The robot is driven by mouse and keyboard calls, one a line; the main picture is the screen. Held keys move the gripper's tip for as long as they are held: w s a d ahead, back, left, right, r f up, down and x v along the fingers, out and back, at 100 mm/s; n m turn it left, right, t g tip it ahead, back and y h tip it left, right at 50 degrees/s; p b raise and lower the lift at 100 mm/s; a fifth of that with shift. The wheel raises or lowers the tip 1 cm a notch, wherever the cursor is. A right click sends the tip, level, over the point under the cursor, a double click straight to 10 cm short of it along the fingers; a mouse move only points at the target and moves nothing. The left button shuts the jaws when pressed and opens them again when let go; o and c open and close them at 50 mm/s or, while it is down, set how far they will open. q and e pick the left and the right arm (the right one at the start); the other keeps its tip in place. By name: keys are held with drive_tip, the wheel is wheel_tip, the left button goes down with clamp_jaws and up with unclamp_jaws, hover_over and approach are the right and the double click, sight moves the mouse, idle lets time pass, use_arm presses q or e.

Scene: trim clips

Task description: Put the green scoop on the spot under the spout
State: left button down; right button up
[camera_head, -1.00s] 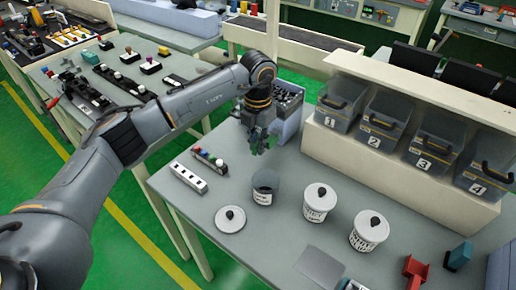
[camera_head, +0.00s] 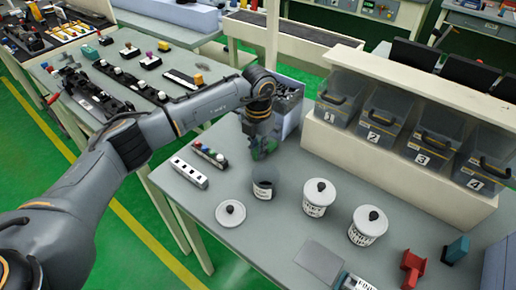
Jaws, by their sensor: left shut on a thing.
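My left gripper (camera_head: 260,143) reaches over the grey workbench (camera_head: 240,258) from the left, pointing down. It is shut on the green scoop (camera_head: 264,151), which is small and partly hidden by the fingers. The scoop is behind the open jar (camera_head: 263,194), which has a dark inside and a label. Whether the scoop touches the bench is hard to tell. I cannot make out a spout or a marked spot. My right gripper is not in view.
A loose lid (camera_head: 230,213) lies beside the open jar. Two lidded jars (camera_head: 318,199) (camera_head: 367,228) stand to the right. A white socket strip (camera_head: 189,173) is at left. A red object (camera_head: 412,265) and teal block (camera_head: 456,249) are at right. Numbered bins (camera_head: 391,117) line the back.

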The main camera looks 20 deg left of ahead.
use_arm(q)
drive_tip(key=c, duration=1.3)
unclamp_jaws()
drive_tip(key=shift+s+f, duration=0.1)
drive_tip(key=shift+c, duration=0.2)
drive_tip(key=shift+r+p, duration=0.85)
drive_tip(key=shift+r, duration=0.05)
wheel_tip(320, 180, up, 12)
drive_tip(key=b, duration=0.3)
drive_tip(key=shift+f, duration=0.25)
drive_tip(key=shift+r, duration=0.1)
